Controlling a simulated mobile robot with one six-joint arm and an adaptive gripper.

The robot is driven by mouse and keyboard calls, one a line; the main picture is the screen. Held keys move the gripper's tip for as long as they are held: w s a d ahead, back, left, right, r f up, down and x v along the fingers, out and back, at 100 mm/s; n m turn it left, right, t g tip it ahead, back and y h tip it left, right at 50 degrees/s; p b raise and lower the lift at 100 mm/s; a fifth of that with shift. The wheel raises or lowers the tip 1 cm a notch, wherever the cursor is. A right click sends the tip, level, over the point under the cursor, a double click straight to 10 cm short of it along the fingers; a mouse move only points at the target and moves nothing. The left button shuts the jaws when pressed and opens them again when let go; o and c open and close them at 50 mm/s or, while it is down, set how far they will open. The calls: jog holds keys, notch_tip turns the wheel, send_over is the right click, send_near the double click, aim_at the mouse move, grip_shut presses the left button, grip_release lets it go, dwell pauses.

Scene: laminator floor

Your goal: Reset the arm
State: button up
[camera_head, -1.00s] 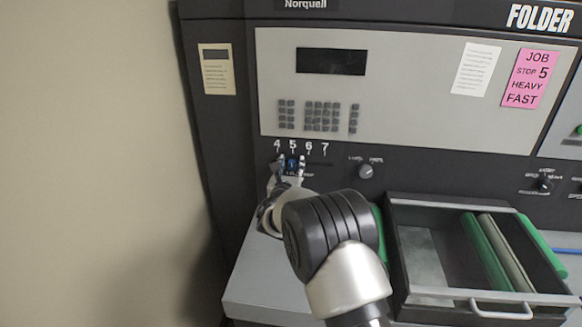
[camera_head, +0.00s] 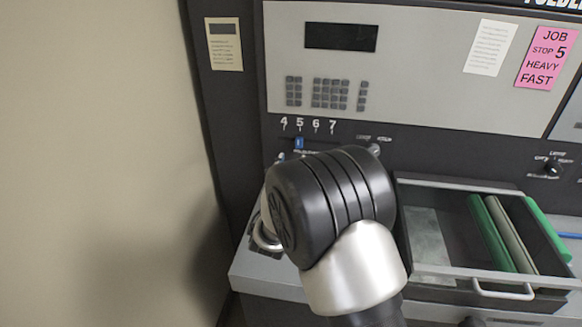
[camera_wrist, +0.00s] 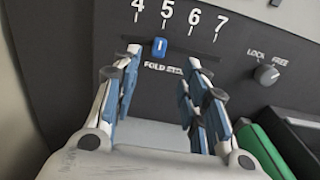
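My gripper (camera_wrist: 163,58) is open and empty in the wrist view. Its two fingers are spread below the blue fold stop slider knob (camera_wrist: 160,46), and I see no contact with the knob. The knob sits at the 5 mark on a scale from 4 to 7, and it also shows in the head view (camera_head: 299,143). In the head view my arm's large dark joint hides most of my gripper, and only a fingertip and part of its side show at the left.
The folder's panel (camera_head: 430,70) rises behind. A lock/free knob (camera_wrist: 267,74) is right of the slider. A tray (camera_head: 460,185) with green and pale rollers stands at the right, close to my arm. A pink job card (camera_head: 546,58) reads "stop 5, heavy, fast".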

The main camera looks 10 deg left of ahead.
jog(key=s+d+r+m+g+h, duration=0.25)
jog(key=d+m, duration=0.25)
jog(key=d, duration=0.4)
jog(key=s+d+r+m+g+h, duration=0.2)
jog(key=s+d+r+m+h, duration=0.25)
jog(key=d, duration=0.35)
jog(key=s+d+r+m+g+h, duration=0.25)
jog(key=d+m, duration=0.35)
jog(key=d, duration=0.3)
jog(key=s+d+m+g, duration=0.4)
jog(key=s+d+m, duration=0.25)
jog(key=s, duration=0.35)
jog(key=s+d+m+g+y, duration=0.25)
jog(key=s+m, duration=0.25)
jog(key=s, duration=0.6)
jog(key=s+a+f+m+y, duration=0.3)
jog(key=s+a+m+y, duration=0.4)
jog(key=s+a, duration=0.4)
jog(key=shift+s+f+m+y, duration=0.3)
jog(key=shift+s+m, duration=0.25)
jog(key=shift+m, duration=0.25)
